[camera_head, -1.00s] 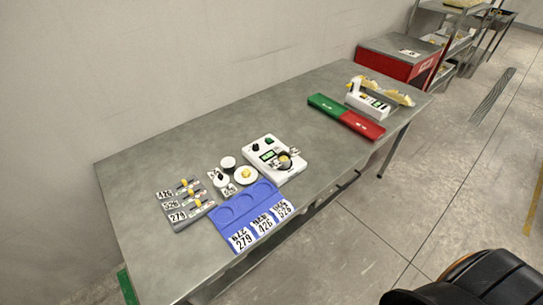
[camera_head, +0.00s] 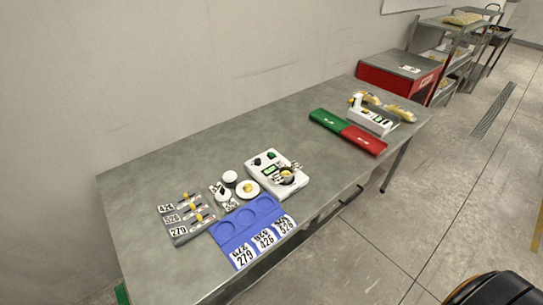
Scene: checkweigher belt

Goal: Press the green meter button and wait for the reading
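A white meter (camera_head: 262,182) stands on the grey table, right of its middle front. A green button (camera_head: 271,155) and a dark round knob (camera_head: 257,161) sit on its far side. A small green display (camera_head: 268,171) is beside them; any reading is too small to make out. Neither of my grippers shows in this view, so nothing is seen touching the button.
A blue tray (camera_head: 232,243) with number cards lies in front of the meter. Numbered sample vials (camera_head: 185,216) and small white dishes (camera_head: 229,177) stand to its left. Green (camera_head: 328,121) and red (camera_head: 363,140) mats and a white device (camera_head: 371,121) lie farther right on the table (camera_head: 140,190).

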